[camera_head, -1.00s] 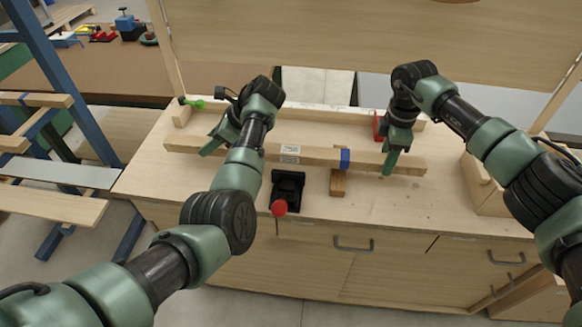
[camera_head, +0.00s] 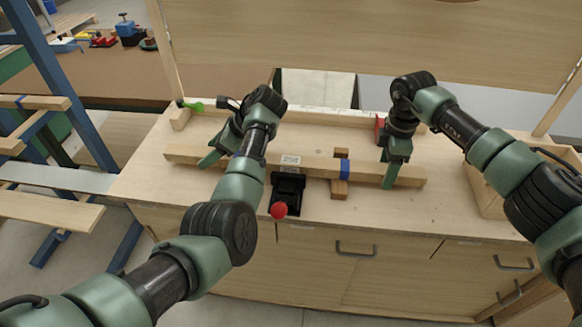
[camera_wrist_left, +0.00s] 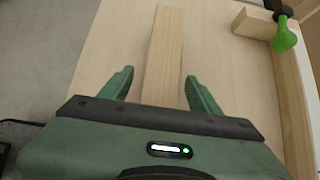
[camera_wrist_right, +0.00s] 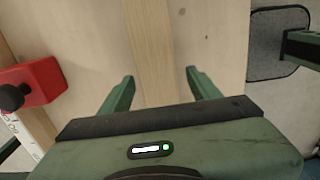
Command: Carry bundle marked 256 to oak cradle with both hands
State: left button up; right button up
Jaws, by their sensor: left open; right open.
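The bundle (camera_head: 315,165) is a long pale wooden length with a blue band and a small white label too small to read. It lies across the bench and over a small brown wooden block (camera_head: 339,189), which may be the oak cradle; the bundle hides part of it. My left gripper (camera_head: 215,158) is open around the bundle's left part; in the left wrist view the bundle (camera_wrist_left: 164,50) passes between the spread fingers. My right gripper (camera_head: 396,174) is open around the right part; the bundle (camera_wrist_right: 150,45) shows between its fingers too.
A black device with a red knob (camera_head: 279,210) stands in front of the bundle. A red block (camera_wrist_right: 38,82) is beside my right gripper. A green-handled item (camera_head: 192,106) is at the back left. A wooden box (camera_head: 485,190) stands at right. The bench front is mostly clear.

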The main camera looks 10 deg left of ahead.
pick_arm(q)
jog(key=v, duration=1.1)
jog(key=shift+d+r, duration=0.15)
pick_arm(e)
jog(key=shift+r, duration=0.25)
notch_tip(320, 180, up, 12)
jog(key=shift+f, duration=0.25)
jog(key=shift+f, duration=0.1)
